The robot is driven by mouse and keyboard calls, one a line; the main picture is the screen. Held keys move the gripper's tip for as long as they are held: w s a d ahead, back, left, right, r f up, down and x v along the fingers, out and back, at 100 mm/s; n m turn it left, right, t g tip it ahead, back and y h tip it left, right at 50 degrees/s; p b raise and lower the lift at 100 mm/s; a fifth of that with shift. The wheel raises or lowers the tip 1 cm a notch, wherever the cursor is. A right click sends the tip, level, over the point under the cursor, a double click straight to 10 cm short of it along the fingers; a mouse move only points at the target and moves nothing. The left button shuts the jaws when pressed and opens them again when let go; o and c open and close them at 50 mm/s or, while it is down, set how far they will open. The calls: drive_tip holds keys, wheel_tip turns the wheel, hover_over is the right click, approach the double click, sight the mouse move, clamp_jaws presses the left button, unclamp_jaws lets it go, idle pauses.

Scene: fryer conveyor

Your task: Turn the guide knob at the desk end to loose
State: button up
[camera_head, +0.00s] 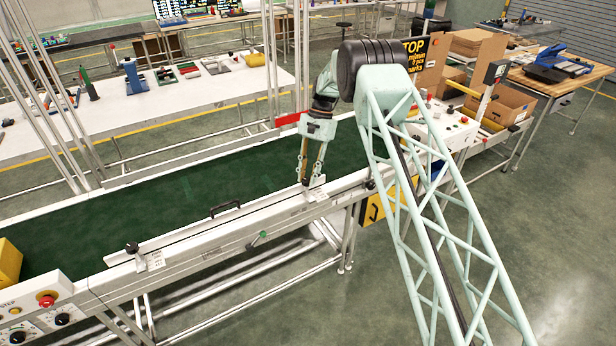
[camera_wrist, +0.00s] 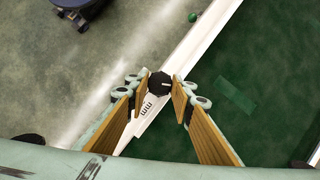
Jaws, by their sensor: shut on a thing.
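The black guide knob (camera_wrist: 160,84) sits on the white guide rail (camera_wrist: 205,35) beside the green belt in the wrist view. A pale pointer line shows on its top. A white label with dark print lies on the rail just below it. My gripper (camera_wrist: 162,92) has its two wood-faced fingers on either side of the knob, shut on it. In the head view my gripper (camera_head: 305,181) points down onto the rail at the conveyor's right part, mostly hiding this knob. A second dark knob (camera_head: 132,248) with a label stands at the rail's left end.
A black handle (camera_head: 225,209) stands on the rail between the knobs. A yellow block (camera_head: 8,262) is at the belt's left end. A wooden desk (camera_head: 560,82) stands back right. The belt (camera_head: 150,205) is otherwise bare.

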drive_tip(key=shift+n+h, duration=0.4)
drive_tip(key=shift+n, duration=0.6)
drive_tip(key=o, duration=0.9)
drive_tip(key=shift+c, duration=0.2)
drive_tip(key=shift+w+r, duration=0.1)
drive_tip(key=v, duration=1.1)
drive_tip(key=shift+w+r, duration=0.2)
drive_tip(key=shift+r, duration=0.1)
drive_tip(key=shift+r, duration=0.1)
